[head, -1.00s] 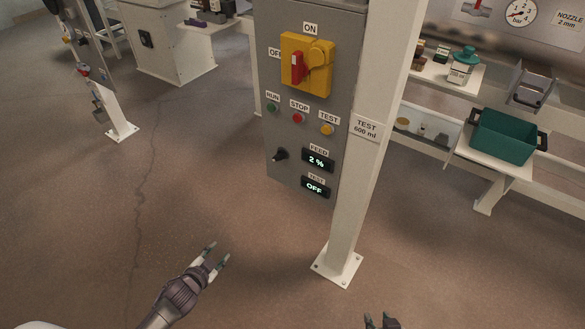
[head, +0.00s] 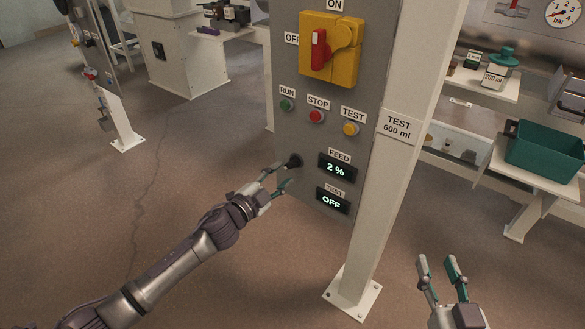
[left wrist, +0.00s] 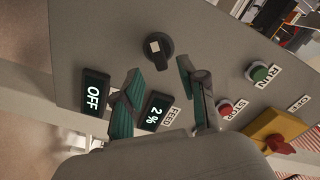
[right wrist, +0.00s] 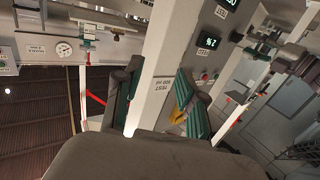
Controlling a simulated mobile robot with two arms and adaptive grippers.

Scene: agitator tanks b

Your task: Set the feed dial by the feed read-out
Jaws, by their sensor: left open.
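The black feed dial (head: 293,161) sits on the grey control panel (head: 262,60), left of the feed read-out (head: 337,168), which shows 2 %. In the left wrist view the dial (left wrist: 158,47) has a pale square mark on its face. My left gripper (head: 277,180) is open at the dial. In the left wrist view its fingertips (left wrist: 160,80) lie to either side and a little short of the dial, without visible contact. The test read-out (head: 332,201) below shows OFF. My right gripper (head: 441,262) is open and empty, right of the white post.
A white post (head: 385,190) with a "TEST 600 ml" label stands right of the panel. Green, red and yellow buttons (head: 316,116) and a yellow-red switch (head: 328,50) are above the dial. A green bin (head: 545,152) sits on a shelf at right.

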